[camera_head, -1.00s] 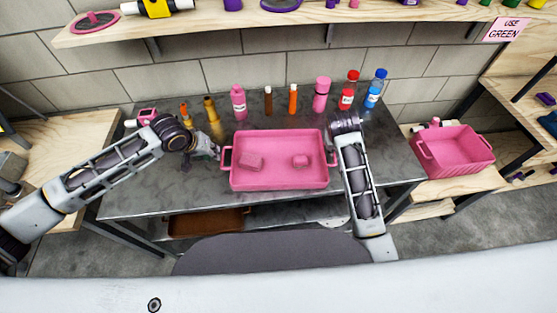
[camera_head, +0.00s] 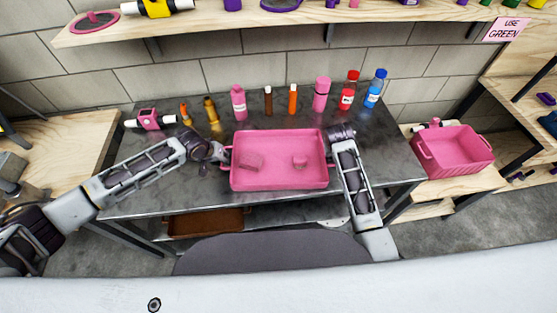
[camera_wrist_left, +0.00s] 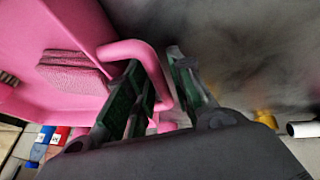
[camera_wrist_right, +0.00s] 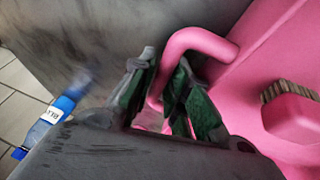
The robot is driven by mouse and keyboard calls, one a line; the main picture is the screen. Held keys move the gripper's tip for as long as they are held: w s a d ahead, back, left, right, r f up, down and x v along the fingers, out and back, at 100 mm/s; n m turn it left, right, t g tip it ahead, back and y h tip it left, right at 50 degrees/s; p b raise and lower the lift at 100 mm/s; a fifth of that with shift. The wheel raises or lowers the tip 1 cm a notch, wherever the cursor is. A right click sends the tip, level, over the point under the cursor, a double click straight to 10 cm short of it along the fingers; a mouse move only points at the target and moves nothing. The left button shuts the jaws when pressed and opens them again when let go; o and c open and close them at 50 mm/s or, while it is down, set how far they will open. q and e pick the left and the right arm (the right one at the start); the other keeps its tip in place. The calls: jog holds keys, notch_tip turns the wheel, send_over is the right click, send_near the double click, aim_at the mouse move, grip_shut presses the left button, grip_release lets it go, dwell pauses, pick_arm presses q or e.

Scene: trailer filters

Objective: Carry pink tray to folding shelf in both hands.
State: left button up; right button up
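The pink tray (camera_head: 280,182) lies flat on the dark metal table, with two small pink items, a block (camera_head: 250,161) and a brush-like piece (camera_head: 300,162), inside. My left gripper (camera_head: 219,153) is at its left handle; in the left wrist view the open fingers (camera_wrist_left: 155,75) stand on either side of the handle (camera_wrist_left: 140,50). My right gripper (camera_head: 332,140) is at the right handle; in the right wrist view its fingers (camera_wrist_right: 164,75) straddle the handle (camera_wrist_right: 205,42), with small gaps showing.
Several bottles, including a pink one (camera_head: 238,103) and a blue-capped one (camera_head: 374,90), line the back of the table (camera_head: 130,204). A pink bin (camera_head: 455,155) stands on wooden shelving at right. A wall shelf (camera_head: 240,22) runs above.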

pick_arm(q)
jog(key=shift+w+f, duration=0.1)
jog(key=shift+f, duration=0.1)
pick_arm(e)
jog(key=shift+w+f, duration=0.1)
jog(key=shift+f, duration=0.15)
pick_arm(q)
grip_shut()
pick_arm(e)
grip_shut()
